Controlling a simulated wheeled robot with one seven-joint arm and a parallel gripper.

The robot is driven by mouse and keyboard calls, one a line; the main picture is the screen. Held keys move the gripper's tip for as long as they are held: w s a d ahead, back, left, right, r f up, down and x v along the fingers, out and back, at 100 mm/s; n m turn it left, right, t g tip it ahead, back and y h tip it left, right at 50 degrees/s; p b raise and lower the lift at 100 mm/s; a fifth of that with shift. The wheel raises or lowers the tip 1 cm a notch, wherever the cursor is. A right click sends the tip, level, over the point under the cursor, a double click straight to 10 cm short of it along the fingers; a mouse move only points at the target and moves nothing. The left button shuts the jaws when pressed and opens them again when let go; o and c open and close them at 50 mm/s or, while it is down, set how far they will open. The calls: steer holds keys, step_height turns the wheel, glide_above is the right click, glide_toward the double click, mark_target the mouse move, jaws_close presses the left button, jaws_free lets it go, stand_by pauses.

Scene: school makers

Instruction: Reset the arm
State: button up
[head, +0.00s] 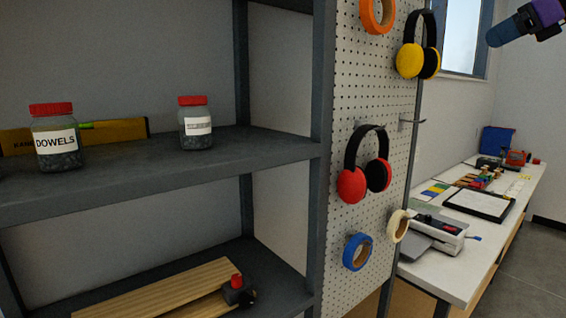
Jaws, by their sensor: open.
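My gripper does not show in the head view. Only a blue, purple and black part, which looks like a piece of my arm (525,22), shows at the top right corner. It hangs in the air, apart from the shelf, the pegboard and the bench. No jaws or fingertips can be made out on it.
A dark metal shelf (200,165) on the left holds a dowels jar (56,137), a second jar (196,124) and a yellow level (115,131). A pegboard (345,100) carries ear defenders (366,165) and tape rolls. A cluttered white bench (450,287) runs behind. Floor shows at right.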

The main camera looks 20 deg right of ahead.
steer(key=s+a+f+n+g+h, duration=0.1)
steer(key=s+a+f+n+g, duration=0.1)
steer(key=a+f+n, duration=0.6)
steer(key=s+a+f+n+g, duration=0.25)
steer(key=a+f+n, duration=0.35)
steer(key=a, duration=0.5)
steer(key=s+a+f+n+h, duration=0.1)
steer(key=s+a+f+n, duration=0.1)
steer(key=s+f+n, duration=0.1)
steer(key=s+a+f+n+h, duration=0.1)
steer(key=s+a+f+n, duration=0.2)
steer(key=f+n, duration=0.3)
steer(key=s+a+f+n+g+h, duration=0.1)
steer(key=s+a+f+n+h, duration=0.1)
steer(key=f+n, duration=0.3)
steer(key=shift+s+a+f, duration=0.45)
steer(key=shift+a+f, duration=0.05)
steer(key=shift+f, duration=0.3)
